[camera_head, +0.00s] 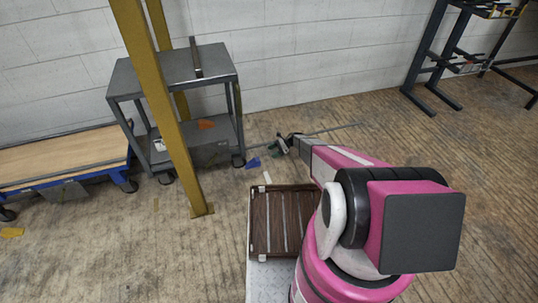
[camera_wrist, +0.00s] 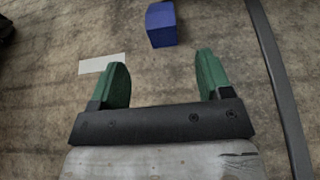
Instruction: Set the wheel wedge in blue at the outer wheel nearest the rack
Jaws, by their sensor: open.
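The blue wedge (camera_head: 253,163) lies on the floor just right of the grey cart's near right wheel (camera_head: 238,160). In the wrist view the blue wedge (camera_wrist: 161,24) shows as a block on the floor beyond the fingertips, roughly centred between them. My gripper (camera_wrist: 163,66) has two green fingers spread apart with nothing between them. In the head view my gripper (camera_head: 283,143) is small, just right of and above the wedge in the picture. A blue-framed flat trolley (camera_head: 60,160) with a wooden deck stands at the left, with a wheel (camera_head: 130,186) at its right end.
The grey shelf cart (camera_head: 212,62) stands by the wall, behind a yellow post (camera_head: 150,70). A pale strip (camera_wrist: 102,63) lies near the left finger. A long grey bar (camera_wrist: 277,80) passes right of my gripper. A dark steel frame (camera_head: 425,60) stands far right.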

